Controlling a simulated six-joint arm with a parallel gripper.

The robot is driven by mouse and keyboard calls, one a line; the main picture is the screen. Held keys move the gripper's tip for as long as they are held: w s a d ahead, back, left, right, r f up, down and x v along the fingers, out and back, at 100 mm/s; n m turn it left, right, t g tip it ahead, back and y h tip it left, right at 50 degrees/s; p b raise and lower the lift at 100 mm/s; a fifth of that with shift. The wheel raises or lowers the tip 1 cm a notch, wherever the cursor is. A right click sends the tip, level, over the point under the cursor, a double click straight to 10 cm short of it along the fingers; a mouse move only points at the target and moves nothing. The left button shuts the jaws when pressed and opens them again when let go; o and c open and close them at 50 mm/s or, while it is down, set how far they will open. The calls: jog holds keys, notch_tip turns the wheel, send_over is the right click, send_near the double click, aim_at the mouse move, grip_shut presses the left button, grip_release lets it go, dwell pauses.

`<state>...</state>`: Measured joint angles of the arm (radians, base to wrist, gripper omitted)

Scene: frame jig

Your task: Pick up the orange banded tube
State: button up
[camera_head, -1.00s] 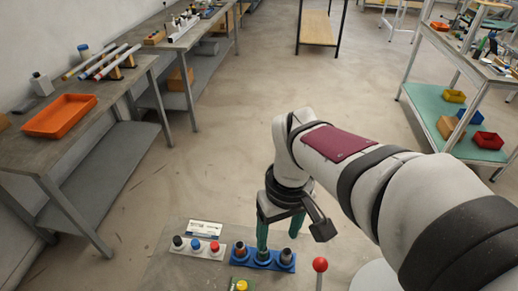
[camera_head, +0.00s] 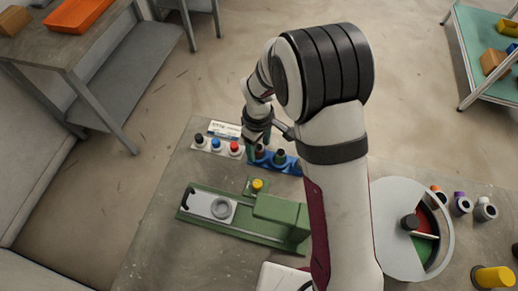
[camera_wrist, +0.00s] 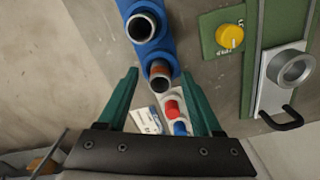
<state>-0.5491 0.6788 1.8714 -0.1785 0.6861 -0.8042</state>
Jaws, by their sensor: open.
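My gripper (camera_wrist: 160,73) is open, with one green finger on each side of this tube and a visible gap to both. Nothing is held. A second, dark tube (camera_wrist: 143,27) without a visible band stands in the same rack. In the head view my gripper (camera_head: 256,140) is at the left end of the blue rack (camera_head: 292,168), partly hiding the tubes there.
A white block (camera_head: 216,149) with black, blue and red knobs sits close beside the rack. A green fixture (camera_head: 240,225) with a yellow knob (camera_head: 257,185) lies nearer. A round divided tray (camera_head: 442,235) stands at right. Bare table shows left of the fixture.

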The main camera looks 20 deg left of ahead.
aim_at(258, 150)
jog(key=shift+f, duration=0.25)
grip_shut()
jog(key=shift+r, duration=0.15)
jog(key=shift+r, duration=0.3)
notch_tip(258, 150, up, 3)
jog(key=shift+f, duration=0.1)
jog(key=d+r, duration=1)
jog(key=d, duration=0.1)
jog(key=shift+d+r, duration=0.25)
jog(key=shift+d, duration=0.1)
